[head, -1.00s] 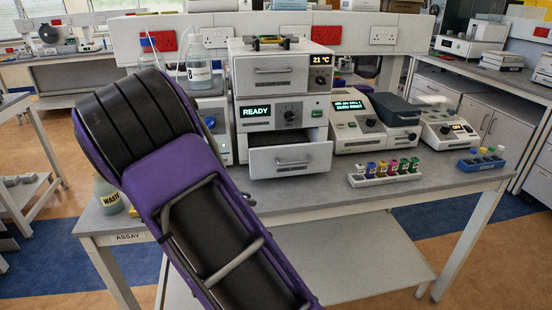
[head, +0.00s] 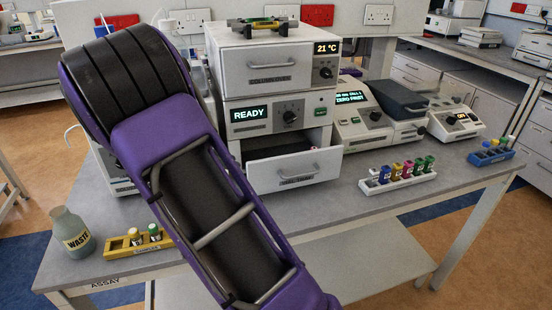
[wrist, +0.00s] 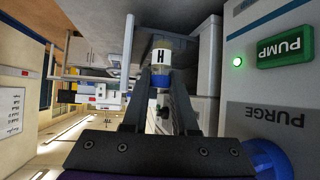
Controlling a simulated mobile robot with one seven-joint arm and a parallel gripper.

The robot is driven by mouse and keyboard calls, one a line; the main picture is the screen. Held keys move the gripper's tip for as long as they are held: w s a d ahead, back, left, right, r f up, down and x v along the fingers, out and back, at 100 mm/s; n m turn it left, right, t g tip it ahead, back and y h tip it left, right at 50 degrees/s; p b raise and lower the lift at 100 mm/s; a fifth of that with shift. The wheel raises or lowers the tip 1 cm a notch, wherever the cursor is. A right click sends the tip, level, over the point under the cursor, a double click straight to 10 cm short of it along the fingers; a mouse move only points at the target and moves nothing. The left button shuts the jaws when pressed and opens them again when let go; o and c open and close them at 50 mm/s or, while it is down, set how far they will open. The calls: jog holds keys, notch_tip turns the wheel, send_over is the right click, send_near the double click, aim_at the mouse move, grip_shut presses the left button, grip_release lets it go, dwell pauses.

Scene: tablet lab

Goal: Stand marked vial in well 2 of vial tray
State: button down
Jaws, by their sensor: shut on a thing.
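In the wrist view my gripper (wrist: 161,78) is shut on a small vial (wrist: 160,55) with a dark mark on a pale and yellowish band. The vial is clear of any tray. In the head view my arm hides the gripper and the vial. A yellow tray (head: 117,245) with two capped vials stands at the bench's front left. A white tray (head: 400,183) with several coloured vials stands right of the open drawer. A blue tray (head: 492,157) holds several vials at the far right. I cannot tell which is the vial tray, or read its well numbers.
A waste bottle (head: 73,234) stands left of the yellow tray. An oven stack reading READY has an open lower drawer (head: 294,172) jutting forward. In the wrist view a panel with a green PUMP button (wrist: 286,47) and a blue knob (wrist: 270,158) is close on the right.

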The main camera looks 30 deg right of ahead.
jog(key=d, duration=0.9)
jog(key=s+d+p, duration=0.1)
jog(key=d, duration=0.4)
jog(key=shift+d, duration=0.2)
jog(key=f, duration=0.3)
jog(key=shift+d+f+p, duration=0.3)
jog(key=c, duration=0.7)
grip_release()
jog(key=v, duration=1.2)
jog(key=shift+w+r, duration=0.1)
